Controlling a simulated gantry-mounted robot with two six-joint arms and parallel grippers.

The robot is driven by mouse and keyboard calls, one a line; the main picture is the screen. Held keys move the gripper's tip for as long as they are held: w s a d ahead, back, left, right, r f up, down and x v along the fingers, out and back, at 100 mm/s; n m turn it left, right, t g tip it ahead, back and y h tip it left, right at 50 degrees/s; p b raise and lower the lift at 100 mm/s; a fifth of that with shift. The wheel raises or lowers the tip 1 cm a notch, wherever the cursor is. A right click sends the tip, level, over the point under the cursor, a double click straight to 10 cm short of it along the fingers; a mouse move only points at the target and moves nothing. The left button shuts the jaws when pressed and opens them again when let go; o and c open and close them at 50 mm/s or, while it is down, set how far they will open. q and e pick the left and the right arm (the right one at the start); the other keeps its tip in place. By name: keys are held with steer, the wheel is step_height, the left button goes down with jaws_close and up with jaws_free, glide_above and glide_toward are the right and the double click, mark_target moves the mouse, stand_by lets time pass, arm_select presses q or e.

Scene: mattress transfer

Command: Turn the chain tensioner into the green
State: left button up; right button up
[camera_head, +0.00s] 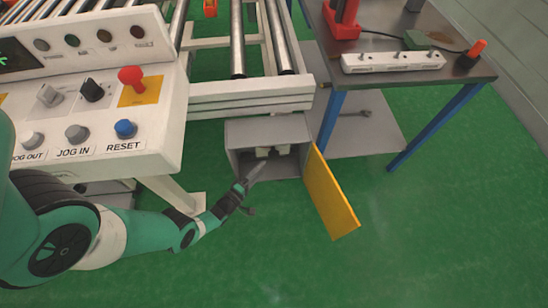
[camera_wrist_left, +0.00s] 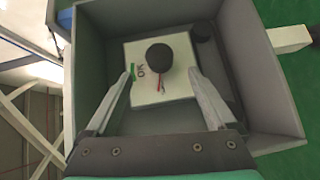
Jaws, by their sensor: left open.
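The chain tensioner is a round black knob (camera_wrist_left: 159,56) on a white plate (camera_wrist_left: 180,92) inside an open grey box (camera_head: 262,130). In the left wrist view, a red pointer line (camera_wrist_left: 157,82) shows below the knob, and a short green mark (camera_wrist_left: 132,72) lies to its left, apart from it. My left gripper (camera_head: 257,170) reaches into the box opening. In the wrist view its open fingers (camera_wrist_left: 160,76) lie either side of the plate, with the knob between and beyond the tips; I see no contact. My right gripper is not in view.
The box's yellow door (camera_head: 331,194) hangs open on the right. A white control panel (camera_head: 100,85) stands left, and conveyor rollers (camera_head: 237,45) lie behind. A steel table (camera_head: 465,65) with blue legs stands right. The green floor (camera_head: 440,220) in front is clear.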

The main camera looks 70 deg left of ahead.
mark_target(271, 159)
arm_select(q)
steer(key=b+x, duration=0.3)
steer(key=x, duration=0.5)
steer(key=shift+w+a+f, duration=0.15)
steer(key=shift+w+a, duration=0.05)
steer(key=shift+w, duration=0.05)
steer(key=shift+w+a+b, duration=0.15)
steer(key=shift+w+b, duration=0.15)
